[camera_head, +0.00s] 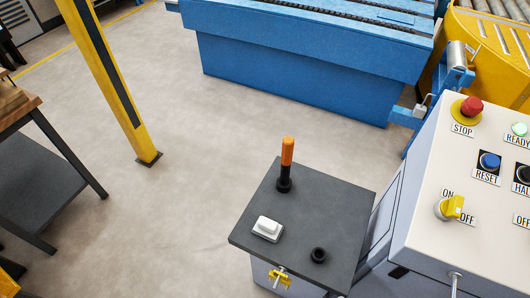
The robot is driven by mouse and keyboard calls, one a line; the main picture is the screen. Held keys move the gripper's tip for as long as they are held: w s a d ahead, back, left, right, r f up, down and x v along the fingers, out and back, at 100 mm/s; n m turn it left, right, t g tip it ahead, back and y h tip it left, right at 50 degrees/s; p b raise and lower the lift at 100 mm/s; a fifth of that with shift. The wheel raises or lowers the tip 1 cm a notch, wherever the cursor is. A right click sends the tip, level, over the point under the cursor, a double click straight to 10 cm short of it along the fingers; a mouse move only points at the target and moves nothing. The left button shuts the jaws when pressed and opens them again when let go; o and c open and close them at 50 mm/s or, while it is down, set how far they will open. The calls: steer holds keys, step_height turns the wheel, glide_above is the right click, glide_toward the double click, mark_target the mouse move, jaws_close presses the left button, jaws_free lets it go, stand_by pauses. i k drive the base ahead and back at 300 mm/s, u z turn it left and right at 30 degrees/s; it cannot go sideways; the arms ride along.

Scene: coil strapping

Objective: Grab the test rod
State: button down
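The likely test rod (287,158) has an orange upper part and a black lower part. It stands upright in a black socket on the dark top of a small grey cabinet (325,212), near the back of that top. My gripper does not show in the head view, so its place relative to the rod cannot be seen.
A white block (268,228) and an empty-looking black socket (318,255) share the cabinet top. A control panel (425,235) with buttons and a yellow switch adjoins on the right. A blue conveyor (300,75), yellow post (105,75) and workbench (50,165) stand around clear floor.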

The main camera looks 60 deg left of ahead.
mark_target(287, 141)
steer(key=z, duration=1)
steer(key=k, duration=1.6)
steer(key=u, duration=1.7)
steer(key=i, duration=0.3)
steer(key=z, duration=0.1)
